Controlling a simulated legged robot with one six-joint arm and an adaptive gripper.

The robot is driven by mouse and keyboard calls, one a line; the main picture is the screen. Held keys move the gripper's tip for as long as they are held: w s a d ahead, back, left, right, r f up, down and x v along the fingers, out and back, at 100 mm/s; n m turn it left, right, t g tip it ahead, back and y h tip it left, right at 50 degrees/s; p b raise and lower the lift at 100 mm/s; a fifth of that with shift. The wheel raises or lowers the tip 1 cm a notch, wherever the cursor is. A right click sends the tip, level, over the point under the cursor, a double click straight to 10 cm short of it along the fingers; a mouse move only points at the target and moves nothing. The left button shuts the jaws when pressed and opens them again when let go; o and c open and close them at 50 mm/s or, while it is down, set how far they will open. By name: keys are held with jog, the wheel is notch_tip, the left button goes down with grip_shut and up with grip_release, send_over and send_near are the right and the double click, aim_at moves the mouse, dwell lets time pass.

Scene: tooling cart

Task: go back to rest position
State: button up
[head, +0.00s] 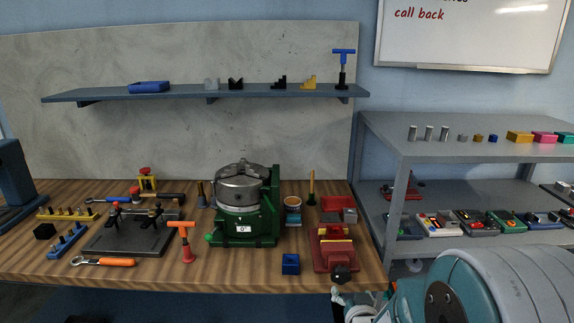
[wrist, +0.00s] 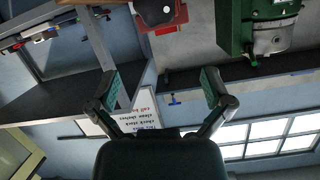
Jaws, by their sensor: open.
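My gripper (wrist: 161,82) shows in the wrist view with its two green-padded fingers spread wide apart and nothing between them. The wrist view is turned over, with the wall and a whiteboard (wrist: 148,108) behind the fingers. In the head view, my arm fills the lower right corner, in front of the shelving unit and beside the bench's right end. My gripper's fingers cannot be made out clearly there. The task names no object.
The wooden bench (head: 168,266) holds a green rotary chuck (head: 240,190), a red vise (head: 333,248), a dark fixture plate (head: 128,238) and several hand tools. A wall shelf (head: 190,92) hangs above. A grey shelving unit (head: 460,150) with several parts stands right.

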jog(key=s+r+n+g, duration=0.1)
jog(key=s+r+g, duration=0.3)
jog(key=s, duration=0.8)
jog(key=s+r+n+g, duration=0.1)
jog(key=s+r+g, duration=0.4)
jog(key=s, duration=0.8)
notch_tip(320, 180, up, 4)
jog(key=shift+s+f, duration=0.15)
jog(key=shift+a, duration=0.1)
